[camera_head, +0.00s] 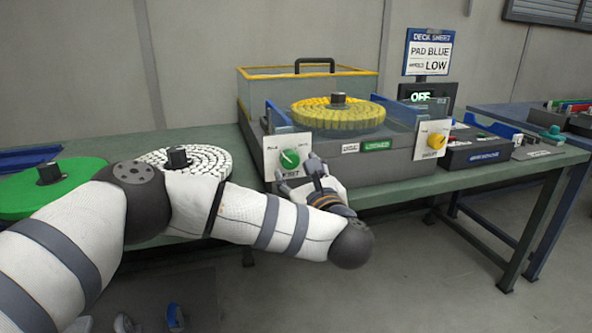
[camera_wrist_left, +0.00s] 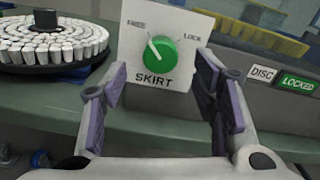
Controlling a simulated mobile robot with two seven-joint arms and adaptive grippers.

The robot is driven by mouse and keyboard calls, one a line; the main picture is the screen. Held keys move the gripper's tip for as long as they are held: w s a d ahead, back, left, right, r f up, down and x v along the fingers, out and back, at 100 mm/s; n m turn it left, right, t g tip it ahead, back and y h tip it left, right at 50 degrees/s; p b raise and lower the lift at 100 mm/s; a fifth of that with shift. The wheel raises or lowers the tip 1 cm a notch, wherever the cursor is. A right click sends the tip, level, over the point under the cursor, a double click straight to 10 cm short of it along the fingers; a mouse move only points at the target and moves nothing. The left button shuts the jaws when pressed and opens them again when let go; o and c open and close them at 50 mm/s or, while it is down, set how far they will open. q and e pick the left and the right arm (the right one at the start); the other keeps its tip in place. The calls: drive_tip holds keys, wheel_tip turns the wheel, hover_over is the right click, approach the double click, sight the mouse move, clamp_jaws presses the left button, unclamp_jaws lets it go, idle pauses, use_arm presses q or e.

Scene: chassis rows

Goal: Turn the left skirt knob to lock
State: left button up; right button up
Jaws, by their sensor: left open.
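The left skirt knob (camera_head: 290,158) is a round green knob on a white plate (camera_head: 275,149) at the front left of the grey machine (camera_head: 395,155). In the left wrist view, the green knob (camera_wrist_left: 161,53) sits between the words FREE and LOCK, above SKIRT. Its white pointer line points up and left, toward FREE. My left gripper (camera_head: 300,178) is open, just in front of the plate. In the wrist view its fingers (camera_wrist_left: 162,85) stand apart on either side of the knob's lower area; contact cannot be told. My right gripper is not in view.
A yellow-rimmed disc (camera_head: 338,112) lies on the machine. An orange knob (camera_head: 437,141) is on its right plate. A green sign (camera_wrist_left: 297,82) reads LOCKED. A white-pad disc (camera_head: 205,160) and a green disc (camera_head: 50,176) lie on the left bench. A sign (camera_head: 428,51) reads PAD BLUE, LOW.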

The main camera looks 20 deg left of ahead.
sight(292, 162)
use_arm(q)
drive_tip(key=x, duration=0.3)
drive_tip(key=shift+w+a, duration=0.1)
drive_tip(key=shift+w, duration=0.15)
drive_tip(key=shift+f, duration=0.1)
drive_tip(key=c, duration=1.2)
drive_tip(key=shift+o, duration=0.2)
